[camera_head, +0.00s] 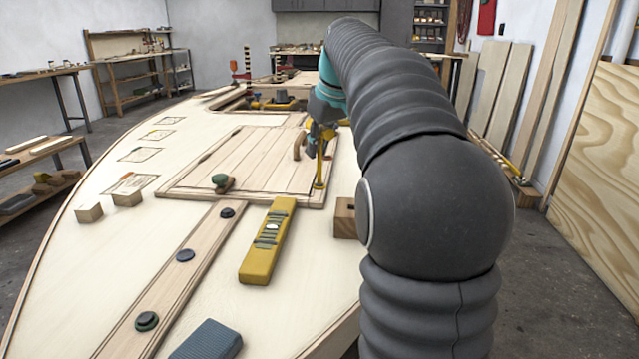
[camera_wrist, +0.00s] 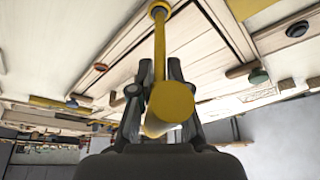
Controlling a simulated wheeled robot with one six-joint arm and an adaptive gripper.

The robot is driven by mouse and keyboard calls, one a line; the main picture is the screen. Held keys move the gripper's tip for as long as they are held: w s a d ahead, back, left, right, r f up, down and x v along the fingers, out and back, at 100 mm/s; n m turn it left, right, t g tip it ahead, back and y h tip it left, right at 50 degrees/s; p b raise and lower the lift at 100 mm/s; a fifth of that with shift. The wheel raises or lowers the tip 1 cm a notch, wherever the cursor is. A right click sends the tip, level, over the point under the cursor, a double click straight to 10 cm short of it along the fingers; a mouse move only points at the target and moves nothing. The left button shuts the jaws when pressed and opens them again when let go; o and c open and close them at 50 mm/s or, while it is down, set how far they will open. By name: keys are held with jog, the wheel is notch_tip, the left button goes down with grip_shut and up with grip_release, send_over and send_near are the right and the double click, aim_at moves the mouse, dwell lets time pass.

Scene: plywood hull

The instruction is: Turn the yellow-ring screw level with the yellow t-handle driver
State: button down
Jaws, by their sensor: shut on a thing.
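My gripper (camera_head: 314,135) is shut on the yellow t-handle driver (camera_head: 320,168) over the right edge of the plank hatch panel. In the wrist view my gripper (camera_wrist: 160,90) has its dark fingers on both sides of the driver (camera_wrist: 174,100), below its crossbar. The driver's shaft runs to a yellow ring (camera_wrist: 159,8) at the panel's frame, and its tip appears to be at that ring. The yellow ring (camera_head: 319,186) also shows in the head view at the shaft's lower end. The screw inside the ring is hidden, so its height cannot be told.
A yellow level (camera_head: 267,243) lies on the hull in front of the panel. A wooden block (camera_head: 345,218) stands close to my arm. Two small blocks (camera_head: 127,198) and a blue-grey block (camera_head: 207,341) lie further left and nearer.

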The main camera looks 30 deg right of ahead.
jog(key=shift+f+m, duration=0.1)
jog(key=shift+m, duration=0.4)
jog(key=m+h, duration=0.1)
jog(key=m, duration=0.2)
jog(key=shift+d+m+h, duration=0.1)
jog(key=shift+m+h, duration=0.3)
jog(key=shift+d+m+h, duration=0.1)
jog(key=shift+m+h, duration=0.3)
jog(key=shift+m, duration=0.6)
